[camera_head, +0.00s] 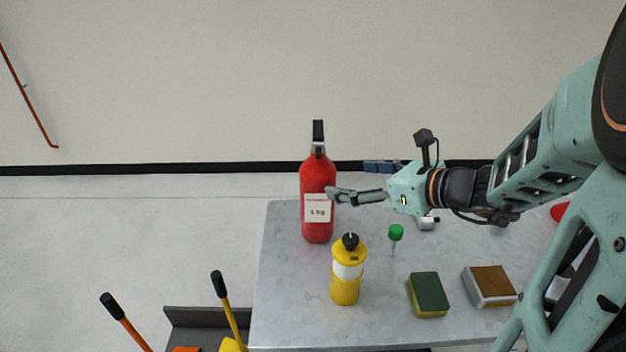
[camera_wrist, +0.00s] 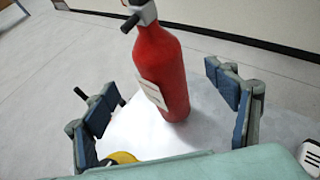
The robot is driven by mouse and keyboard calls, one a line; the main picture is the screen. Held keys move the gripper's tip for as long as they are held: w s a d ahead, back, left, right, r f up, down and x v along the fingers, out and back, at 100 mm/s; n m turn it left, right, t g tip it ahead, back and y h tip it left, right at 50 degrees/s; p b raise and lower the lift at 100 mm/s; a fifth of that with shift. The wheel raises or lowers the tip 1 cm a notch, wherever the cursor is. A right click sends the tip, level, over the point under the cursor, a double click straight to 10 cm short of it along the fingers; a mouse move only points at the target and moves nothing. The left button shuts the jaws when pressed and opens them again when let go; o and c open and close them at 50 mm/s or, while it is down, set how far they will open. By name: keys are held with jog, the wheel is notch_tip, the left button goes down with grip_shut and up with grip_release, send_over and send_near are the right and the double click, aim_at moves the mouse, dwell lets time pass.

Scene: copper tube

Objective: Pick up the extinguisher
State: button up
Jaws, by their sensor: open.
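The red extinguisher (camera_head: 316,177) stands upright on the grey metal table (camera_head: 285,290), near its far left corner. It has a black handle on top and a white label reading "1 kg". My gripper (camera_head: 355,180) reaches in from the right, fingers pointing left, open and empty. In the head view one finger overlaps the extinguisher's right edge; whether it touches cannot be told. In the wrist view the extinguisher (camera_wrist: 163,70) stands beyond and between the two spread fingers of my gripper (camera_wrist: 165,112), with its top leaning left in that picture.
A yellow bottle (camera_head: 345,287) with a black cap stands in front of the extinguisher. A green-topped small tool (camera_head: 396,234), a green sponge (camera_head: 428,294) and a brown-topped block (camera_head: 489,287) lie to the right. Orange and yellow handled tools (camera_head: 228,310) stand at front left.

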aim_at(333, 177)
jog(key=b+x, duration=0.1)
jog(key=x, duration=0.4)
jog(key=shift+w+a, duration=0.1)
jog(key=shift+w, duration=0.1)
jog(key=b+x, duration=0.1)
jog(key=x, duration=0.4)
jog(key=shift+w+a, duration=0.15)
jog(key=shift+a, duration=0.25)
jog(key=shift+r, duration=0.1)
jog(key=c, duration=2)
jog(key=shift+r, duration=0.2)
grip_shut()
